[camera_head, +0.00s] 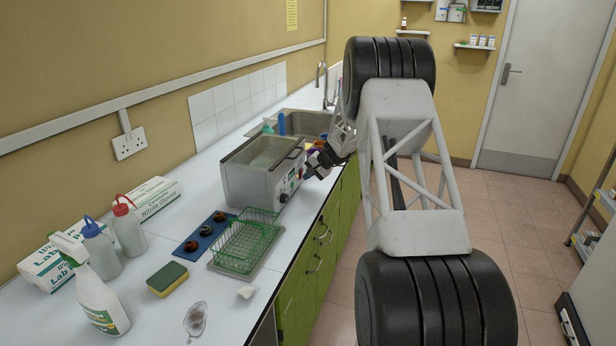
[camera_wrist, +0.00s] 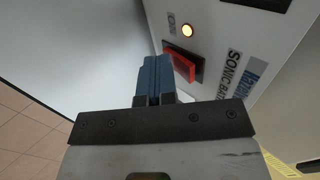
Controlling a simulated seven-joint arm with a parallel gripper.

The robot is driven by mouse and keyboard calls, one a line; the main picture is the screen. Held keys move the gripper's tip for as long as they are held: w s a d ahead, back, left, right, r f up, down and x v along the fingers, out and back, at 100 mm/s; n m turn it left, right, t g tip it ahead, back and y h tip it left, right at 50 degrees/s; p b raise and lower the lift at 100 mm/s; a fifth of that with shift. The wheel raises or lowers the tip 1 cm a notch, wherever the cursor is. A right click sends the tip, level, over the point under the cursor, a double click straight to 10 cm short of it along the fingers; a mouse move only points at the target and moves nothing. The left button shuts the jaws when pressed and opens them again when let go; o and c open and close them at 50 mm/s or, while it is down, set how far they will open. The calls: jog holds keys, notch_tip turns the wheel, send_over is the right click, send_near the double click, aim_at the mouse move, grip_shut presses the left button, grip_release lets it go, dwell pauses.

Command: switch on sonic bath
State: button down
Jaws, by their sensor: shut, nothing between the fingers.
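The sonic bath (camera_head: 248,182) is a grey metal box with an open basin, standing on the white worktop in the head view. Its front panel, with dials, faces right. My gripper (camera_head: 309,172) is at the panel's far end in the head view. In the wrist view, its blue fingers (camera_wrist: 155,64) are shut and empty, with their tips close beside the red switch. I cannot tell whether they touch it.
A green wire rack (camera_head: 246,240) and a blue tray (camera_head: 206,232) with small items stand in front of the bath. Bottles, a sponge (camera_head: 167,279) and glove boxes are nearer on the worktop. A sink (camera_head: 300,122) lies behind the bath.

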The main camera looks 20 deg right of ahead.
jog(key=shift+r, duration=0.2)
jog(key=shift+r, duration=0.6)
jog(key=shift+s+d+r, duration=0.1)
jog(key=shift+s+d, duration=0.45)
jog(key=shift+d, duration=0.05)
jog(key=shift+s+d+r, duration=0.1)
jog(key=shift+s+d, duration=0.65)
jog(key=v, duration=1)
jog(key=shift+s, duration=0.15)
